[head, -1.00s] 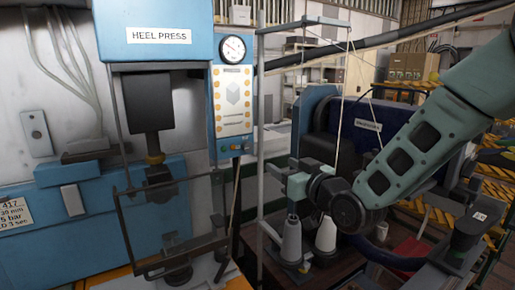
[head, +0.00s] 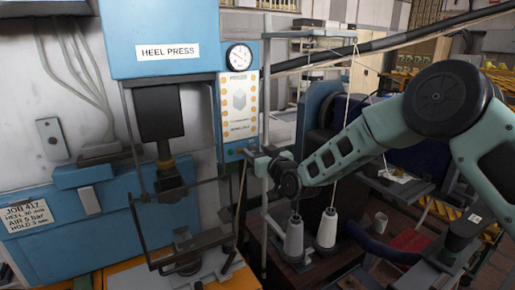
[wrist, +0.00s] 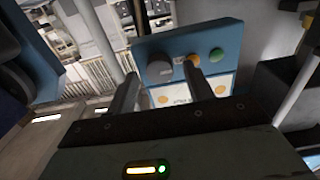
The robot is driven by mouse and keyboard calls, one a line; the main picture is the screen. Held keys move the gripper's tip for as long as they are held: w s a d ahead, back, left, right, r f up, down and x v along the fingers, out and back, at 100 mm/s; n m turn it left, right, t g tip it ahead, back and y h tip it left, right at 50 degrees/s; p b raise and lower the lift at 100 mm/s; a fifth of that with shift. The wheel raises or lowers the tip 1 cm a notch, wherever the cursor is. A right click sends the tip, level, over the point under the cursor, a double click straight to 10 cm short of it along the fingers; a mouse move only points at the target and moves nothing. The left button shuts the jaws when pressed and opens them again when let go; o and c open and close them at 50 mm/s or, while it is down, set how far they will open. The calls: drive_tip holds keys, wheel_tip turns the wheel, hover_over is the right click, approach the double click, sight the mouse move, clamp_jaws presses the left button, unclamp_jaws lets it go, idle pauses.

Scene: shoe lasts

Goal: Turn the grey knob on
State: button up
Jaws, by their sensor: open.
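The grey knob (wrist: 159,71) is on the blue control panel (wrist: 150,45), which appears upside down in the wrist view. It sits in a row with a yellow-orange button (wrist: 190,61) and a green button (wrist: 217,55). My gripper (wrist: 160,73) is open and empty, its two fingers pointing at the panel with the knob between them in the picture. I cannot tell whether they touch it. In the head view my gripper (head: 258,162) is at the lower right edge of the panel (head: 239,90). The knob cannot be made out there, nor its setting.
The heel press (head: 165,50) stands left of the panel, with its wire guard (head: 137,215) below. A grey upright frame (head: 267,100) is close to my gripper. Two thread cones (head: 294,238) stand below my arm.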

drive_tip(key=shift+a, duration=0.1)
drive_tip(key=c, duration=1)
